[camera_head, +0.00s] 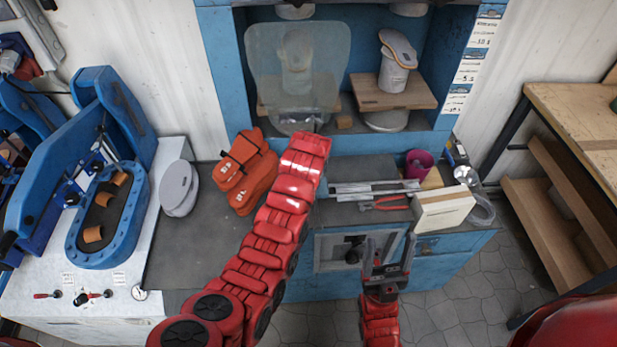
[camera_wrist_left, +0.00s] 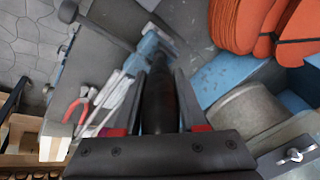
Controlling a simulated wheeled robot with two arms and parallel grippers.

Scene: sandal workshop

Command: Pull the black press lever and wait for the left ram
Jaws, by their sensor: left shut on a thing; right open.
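The blue press (camera_head: 222,62) stands at the back. Its left ram (camera_head: 295,11) shows at the top, above a pale last (camera_head: 296,52) behind a clear shield (camera_head: 262,45). The right ram (camera_head: 409,8) is above a white last (camera_head: 394,76) with a sandal sole on top. My left arm reaches to the press front and hides its own gripper in the head view. In the left wrist view, my left gripper (camera_wrist_left: 158,78) is shut on the black press lever (camera_wrist_left: 158,100). My right gripper (camera_head: 387,262) is open and empty, low in front of the press cabinet.
Orange soles (camera_head: 246,172) and a grey pad (camera_head: 179,188) lie on the bench left of my arm. Red pliers (camera_head: 384,203), a magenta cup (camera_head: 419,163) and a pale box (camera_head: 443,208) are at right. A blue machine (camera_head: 110,225) stands far left; a wooden shelf (camera_head: 570,130) is far right.

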